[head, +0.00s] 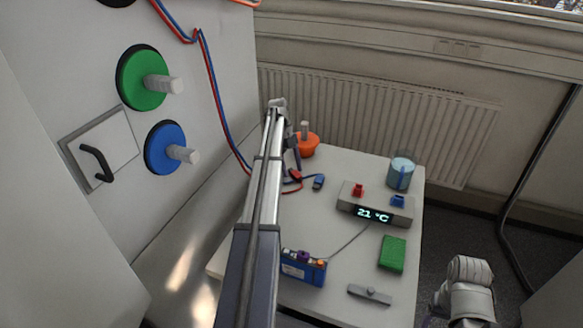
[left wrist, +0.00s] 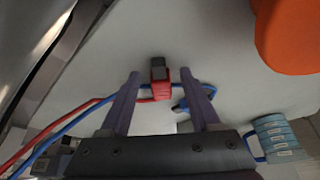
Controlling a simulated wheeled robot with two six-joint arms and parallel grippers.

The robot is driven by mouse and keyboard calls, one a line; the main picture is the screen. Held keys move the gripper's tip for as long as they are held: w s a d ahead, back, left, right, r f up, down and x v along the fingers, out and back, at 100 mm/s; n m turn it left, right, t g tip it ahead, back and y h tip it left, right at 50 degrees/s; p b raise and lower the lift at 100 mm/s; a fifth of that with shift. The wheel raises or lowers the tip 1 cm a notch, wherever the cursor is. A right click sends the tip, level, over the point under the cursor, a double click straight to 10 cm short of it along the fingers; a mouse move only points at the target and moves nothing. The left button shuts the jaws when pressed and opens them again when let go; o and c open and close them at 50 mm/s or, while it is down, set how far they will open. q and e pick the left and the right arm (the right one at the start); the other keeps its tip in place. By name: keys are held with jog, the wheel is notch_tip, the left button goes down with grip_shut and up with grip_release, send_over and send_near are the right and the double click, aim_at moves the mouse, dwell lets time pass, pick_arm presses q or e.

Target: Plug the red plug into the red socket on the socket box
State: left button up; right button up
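The red plug (head: 295,175) lies on the table with its red lead, near the far left end. In the left wrist view the red plug (left wrist: 160,84), with a dark grey end, sits between the fingertips of my left gripper (left wrist: 160,74), with clear gaps on both sides. My left gripper is open; in the head view it is partly hidden by my arm. The socket box (head: 349,205) is grey with a "21 °C" display. The red socket (head: 358,190) is on its left, the blue socket (head: 397,201) on its right. Only part of my right arm shows, bottom right; its fingers are not clear.
The blue plug (head: 319,182) lies right of the red plug. An orange knobbed object (head: 306,146) stands behind. A cup (head: 400,173), green block (head: 392,253), blue battery (head: 303,268) and grey bar (head: 369,294) are also on the table. A cabinet wall (head: 215,130) rises at left.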

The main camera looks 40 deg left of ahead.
pick_arm(q)
jog(key=shift+r, duration=0.1)
jog(key=p+v, duration=0.7)
jog(key=shift+w+a+r, duration=0.1)
jog(key=shift+a+r, duration=0.1)
jog(key=shift+r, duration=0.05)
jog(key=shift+d+f, duration=0.1)
dwell(0.4)
